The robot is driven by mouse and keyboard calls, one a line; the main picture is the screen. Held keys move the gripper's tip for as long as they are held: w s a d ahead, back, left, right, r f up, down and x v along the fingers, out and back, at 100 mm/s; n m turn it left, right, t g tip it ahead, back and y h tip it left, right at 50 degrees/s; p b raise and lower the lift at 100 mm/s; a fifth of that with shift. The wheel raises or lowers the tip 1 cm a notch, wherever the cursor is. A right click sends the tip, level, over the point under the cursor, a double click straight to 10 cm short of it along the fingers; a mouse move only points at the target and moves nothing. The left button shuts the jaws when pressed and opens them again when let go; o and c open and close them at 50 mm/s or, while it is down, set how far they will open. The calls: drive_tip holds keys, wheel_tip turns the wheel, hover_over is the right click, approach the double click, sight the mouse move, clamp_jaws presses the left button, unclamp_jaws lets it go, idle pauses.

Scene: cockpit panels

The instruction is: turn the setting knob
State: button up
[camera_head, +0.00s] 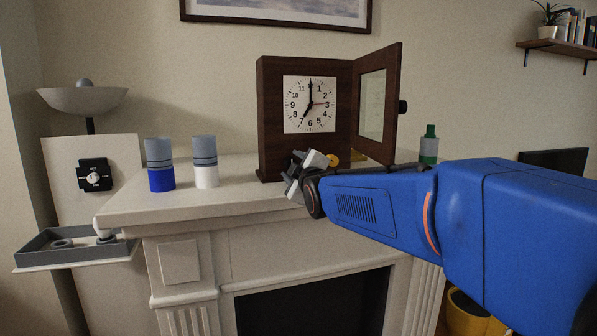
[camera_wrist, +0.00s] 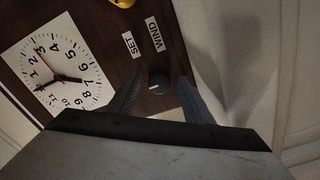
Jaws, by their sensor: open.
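The dark wooden clock (camera_head: 305,85) stands on the mantel with its glazed door open to the right. Its white face (camera_head: 310,104) points straight up with the long hand and near 7 with the short one. In the wrist view a dark round knob (camera_wrist: 158,82) with a pale mark sits on the clock front, near the SET (camera_wrist: 131,45) and WIND (camera_wrist: 154,35) labels. My gripper (camera_head: 300,172) is at the clock's lower front, hiding this knob in the head view. Its open fingers (camera_wrist: 160,84) appear on either side of the knob; contact cannot be told.
A yellow part (camera_head: 331,160) is close to my gripper's right. The open clock door (camera_head: 376,103) stands above my arm. Two cylinders, blue-based (camera_head: 160,165) and white-based (camera_head: 204,163), stand left on the mantel (camera_head: 225,193). A green bottle (camera_head: 429,146) stands right.

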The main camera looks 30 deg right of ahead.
drive_tip(key=v, duration=1.7)
drive_tip(key=shift+s+r, duration=0.1)
drive_tip(key=shift+s, duration=0.05)
idle(0.5)
drive_tip(key=s+a+f+m+g+y, duration=0.1)
drive_tip(key=s+f+m+g, duration=0.2)
drive_tip(key=f, duration=0.6)
drive_tip(key=s+a+f+m+g, duration=0.1)
drive_tip(key=f+m+g, duration=0.3)
drive_tip(key=f, duration=0.5)
drive_tip(key=s+a+f+m+g+y, duration=0.1)
drive_tip(key=s+a+f+g+y, duration=0.3)
drive_tip(key=s+a+f, duration=0.5)
wheel_tip(320, 180, down, 2)
drive_tip(key=shift+s+a+f+m+g, duration=0.1)
drive_tip(key=shift+s+a+m+g, duration=0.2)
drive_tip(key=shift+g, duration=0.5)
drive_tip(key=shift+d, duration=0.15)
